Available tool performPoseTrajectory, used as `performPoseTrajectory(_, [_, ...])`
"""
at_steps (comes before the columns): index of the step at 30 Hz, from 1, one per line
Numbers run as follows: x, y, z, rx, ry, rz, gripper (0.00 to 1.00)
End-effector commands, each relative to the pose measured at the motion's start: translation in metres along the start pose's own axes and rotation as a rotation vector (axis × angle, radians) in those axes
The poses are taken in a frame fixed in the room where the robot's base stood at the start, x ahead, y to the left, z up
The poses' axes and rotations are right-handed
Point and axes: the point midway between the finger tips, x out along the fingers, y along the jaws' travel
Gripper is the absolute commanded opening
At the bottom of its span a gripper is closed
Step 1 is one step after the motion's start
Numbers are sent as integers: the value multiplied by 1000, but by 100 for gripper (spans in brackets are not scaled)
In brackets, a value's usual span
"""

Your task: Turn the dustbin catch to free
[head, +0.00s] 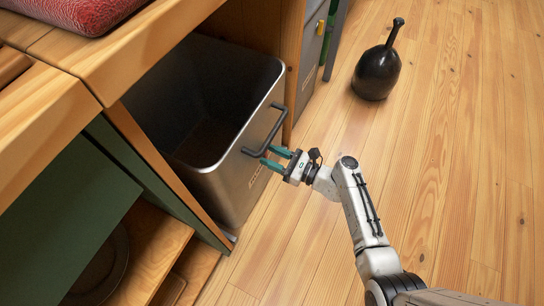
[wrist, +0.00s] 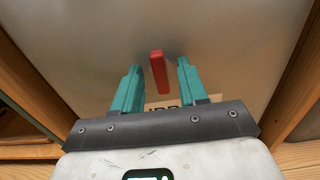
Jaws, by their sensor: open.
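The dustbin (head: 236,172) is a grey metal bin, open at the top and empty inside, standing in the cabinet opening with a dark bar handle (head: 266,133) on its front. In the wrist view its front face (wrist: 225,50) fills the background. The catch (wrist: 158,75) is a short red lever, nearly upright in the wrist view. It is hidden in the head view. My gripper (head: 273,158) has teal fingers, open, pointing at the bin front. In the wrist view the catch shows between the two fingers; whether they touch it I cannot tell.
Wooden cabinet frames (head: 292,60) flank the bin. A green panel (head: 85,205) and wooden shelf (head: 150,245) are at lower left. A black kettlebell-like object (head: 377,72) stands on the wooden floor. The floor at right is clear. A label (wrist: 165,103) sits below the catch, partly covered.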

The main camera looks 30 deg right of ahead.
Motion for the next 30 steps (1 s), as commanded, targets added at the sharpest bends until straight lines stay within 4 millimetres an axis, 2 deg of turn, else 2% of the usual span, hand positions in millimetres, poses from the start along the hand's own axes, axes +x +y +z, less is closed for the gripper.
performPoseTrajectory(9, [3, 0, 0, -1, 0, 1, 43])
performPoseTrajectory(23, [3, 0, 0, -1, 0, 1, 0])
performPoseTrajectory(30, [3, 0, 0, -3, 0, 0, 0])
